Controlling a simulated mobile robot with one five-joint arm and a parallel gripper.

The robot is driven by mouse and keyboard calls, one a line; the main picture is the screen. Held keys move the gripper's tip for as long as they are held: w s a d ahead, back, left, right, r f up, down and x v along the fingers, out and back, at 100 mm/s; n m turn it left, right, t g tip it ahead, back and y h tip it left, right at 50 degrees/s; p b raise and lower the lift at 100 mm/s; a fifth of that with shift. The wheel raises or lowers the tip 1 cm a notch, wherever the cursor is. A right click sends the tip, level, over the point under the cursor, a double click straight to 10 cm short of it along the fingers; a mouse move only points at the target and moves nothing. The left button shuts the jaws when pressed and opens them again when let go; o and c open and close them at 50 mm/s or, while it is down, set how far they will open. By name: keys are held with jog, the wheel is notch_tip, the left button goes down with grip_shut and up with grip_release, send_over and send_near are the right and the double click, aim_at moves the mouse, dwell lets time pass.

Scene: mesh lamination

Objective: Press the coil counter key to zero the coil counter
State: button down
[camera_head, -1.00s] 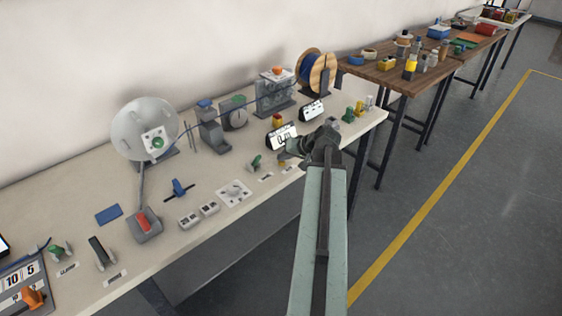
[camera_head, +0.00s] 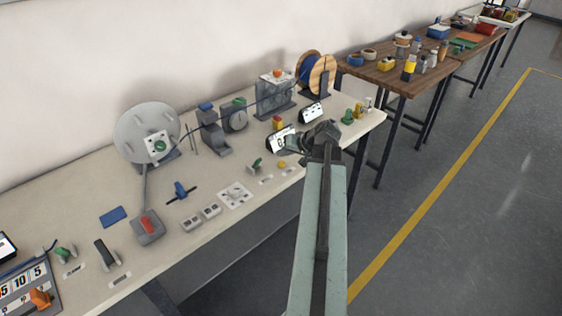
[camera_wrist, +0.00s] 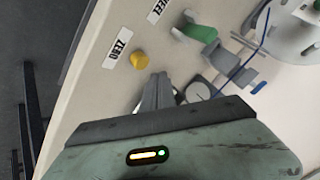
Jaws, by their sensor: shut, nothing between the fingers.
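A yellow round key (camera_wrist: 140,60) stands on the bench beside a white label (camera_wrist: 117,48) reading ZERO in the wrist view. In the head view the yellow key (camera_head: 282,164) sits near the bench's front edge, below a tilted counter display (camera_head: 279,142) that my gripper partly hides. My gripper (camera_wrist: 158,88) is shut and empty. In the wrist view its fingertips show just below and right of the yellow key, apart from it in the picture. The height gap cannot be told. In the head view my gripper (camera_head: 293,142) is up and right of the key.
A green-handled switch (camera_head: 256,165) stands left of the key and a second tilted display (camera_head: 312,112) stands behind. A wooden spool (camera_head: 318,72) and a grey reel (camera_head: 128,133) rise from the bench. Open floor lies to the right.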

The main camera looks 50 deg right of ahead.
aim_at(284, 164)
jog(key=shift+r+p, duration=1.6)
jog(key=shift+r, duration=0.4)
jog(key=shift+f, duration=0.1)
jog(key=shift+s, duration=0.1)
